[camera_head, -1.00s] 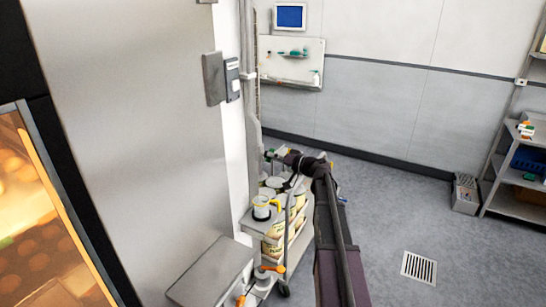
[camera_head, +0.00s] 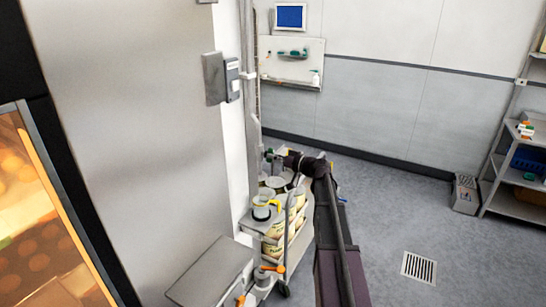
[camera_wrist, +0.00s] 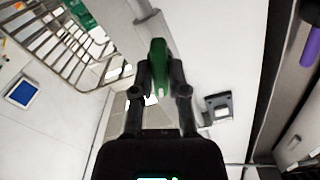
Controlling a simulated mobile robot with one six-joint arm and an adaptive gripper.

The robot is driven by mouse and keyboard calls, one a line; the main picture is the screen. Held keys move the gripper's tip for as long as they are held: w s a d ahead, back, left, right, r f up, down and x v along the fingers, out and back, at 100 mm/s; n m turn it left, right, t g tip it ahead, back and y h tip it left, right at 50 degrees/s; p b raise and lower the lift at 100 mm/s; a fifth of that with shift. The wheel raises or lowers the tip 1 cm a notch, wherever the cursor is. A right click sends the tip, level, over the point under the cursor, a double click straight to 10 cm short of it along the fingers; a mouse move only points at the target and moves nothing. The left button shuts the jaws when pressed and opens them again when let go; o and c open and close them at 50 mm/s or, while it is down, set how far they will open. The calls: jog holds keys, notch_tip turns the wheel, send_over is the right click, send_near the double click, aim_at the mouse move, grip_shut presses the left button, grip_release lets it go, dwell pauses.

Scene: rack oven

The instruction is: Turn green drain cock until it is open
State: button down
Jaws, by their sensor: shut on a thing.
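The green drain cock handle (camera_wrist: 158,65) shows in the wrist view, between the two fingertips of my gripper (camera_wrist: 160,85). My gripper is shut on the green handle, with one dark finger along each side of it. In the head view my gripper (camera_head: 272,156) is small, at the pipe beside the oven's white side panel. The handle's valve body and how far it is turned cannot be made out there.
A shelf rack (camera_head: 515,170) stands at the right. The floor around the drain grate (camera_head: 419,267) is clear.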

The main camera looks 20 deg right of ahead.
jog(key=n, duration=0.4)
jog(key=c, duration=0.5)
grip_release()
jog(key=shift+a, duration=0.1)
jog(key=shift+v, duration=3.55)
